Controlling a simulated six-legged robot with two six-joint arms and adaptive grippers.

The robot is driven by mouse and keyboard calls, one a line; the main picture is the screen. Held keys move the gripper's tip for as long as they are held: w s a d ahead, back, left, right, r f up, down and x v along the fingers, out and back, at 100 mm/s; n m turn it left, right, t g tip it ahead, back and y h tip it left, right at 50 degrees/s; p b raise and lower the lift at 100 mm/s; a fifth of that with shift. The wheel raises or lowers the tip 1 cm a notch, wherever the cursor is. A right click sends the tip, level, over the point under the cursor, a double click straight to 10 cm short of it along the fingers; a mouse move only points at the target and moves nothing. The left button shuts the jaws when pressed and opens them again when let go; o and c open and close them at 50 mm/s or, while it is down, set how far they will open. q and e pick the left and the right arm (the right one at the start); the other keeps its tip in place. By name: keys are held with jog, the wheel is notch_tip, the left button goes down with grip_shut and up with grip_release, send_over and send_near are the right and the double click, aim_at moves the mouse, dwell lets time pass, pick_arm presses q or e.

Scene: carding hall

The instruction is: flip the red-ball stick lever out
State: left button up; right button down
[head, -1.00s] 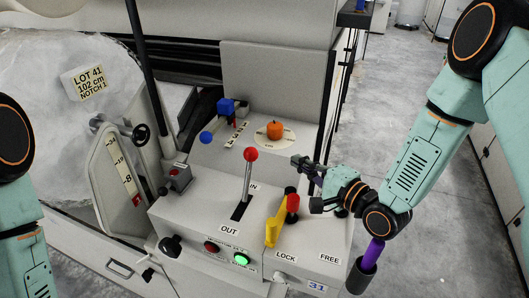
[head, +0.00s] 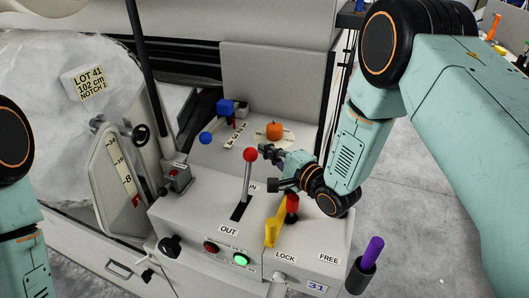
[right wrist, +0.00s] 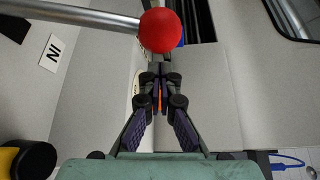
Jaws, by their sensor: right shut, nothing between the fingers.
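The red-ball stick lever (head: 247,175) stands nearly upright in a dark slot on the grey control box, between the labels IN and OUT. Its red ball (head: 250,154) is clear of the surface. My right gripper (head: 265,151) is shut and empty, close to the right of the ball. In the right wrist view, the fingertips (right wrist: 159,75) meet just short of the red ball (right wrist: 160,30), with the metal shaft running left from it. Whether they touch the ball cannot be told. My left arm shows at the left edge, its gripper out of view.
A purple handle (head: 373,248) stands at the box's right.

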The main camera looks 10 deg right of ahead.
jog(key=shift+s+a+r, duration=0.15)
jog(key=shift+s+a, duration=0.4)
jog(key=shift+a, duration=0.05)
jog(key=shift+s, duration=0.1)
